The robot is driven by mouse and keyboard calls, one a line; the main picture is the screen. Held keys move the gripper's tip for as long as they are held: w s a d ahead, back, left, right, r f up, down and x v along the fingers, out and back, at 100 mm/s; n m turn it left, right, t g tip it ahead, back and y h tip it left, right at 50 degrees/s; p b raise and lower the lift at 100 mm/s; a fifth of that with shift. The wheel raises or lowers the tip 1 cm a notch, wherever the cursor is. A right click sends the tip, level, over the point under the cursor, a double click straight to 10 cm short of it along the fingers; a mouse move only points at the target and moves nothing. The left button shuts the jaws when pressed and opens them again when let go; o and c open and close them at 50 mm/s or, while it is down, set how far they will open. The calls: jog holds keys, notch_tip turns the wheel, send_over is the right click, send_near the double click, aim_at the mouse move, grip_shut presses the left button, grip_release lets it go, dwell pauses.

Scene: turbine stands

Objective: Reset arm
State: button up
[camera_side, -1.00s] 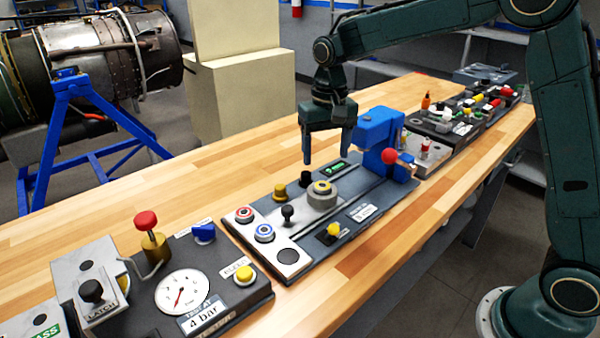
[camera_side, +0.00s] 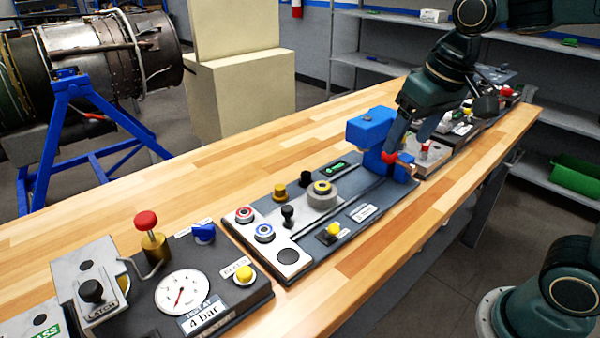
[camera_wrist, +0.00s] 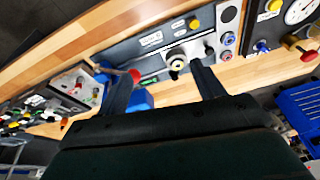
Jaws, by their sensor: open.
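My gripper (camera_side: 408,138) is in front of the blue housing (camera_side: 370,128) at the far end of the middle panel (camera_side: 365,212) in the side view. It hides part of the housing. A red ball knob (camera_side: 389,157) sits by the housing's right side, near one fingertip; I cannot tell whether they touch. In the wrist view my gripper (camera_wrist: 162,84) has its two fingers wide apart with nothing held between them. A red knob (camera_wrist: 135,76) and a bit of blue housing (camera_wrist: 141,100) show beside the left finger.
The near panel (camera_side: 235,300) carries a gauge (camera_side: 182,293) and a red-topped brass knob (camera_side: 148,225). Several buttons and knobs stand on the middle panel. Another crowded panel (camera_side: 465,125) lies beyond. The wooden bench (camera_side: 200,185) is bare left of the panels.

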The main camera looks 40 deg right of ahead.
jog(key=s+f+n+t, duration=0.1)
jog(key=s+f+t, duration=0.1)
jog(key=s, duration=0.9)
jog(key=shift+s+d+n, duration=0.2)
jog(key=shift+d+n, duration=0.1)
jog(key=shift+n, duration=0.1)
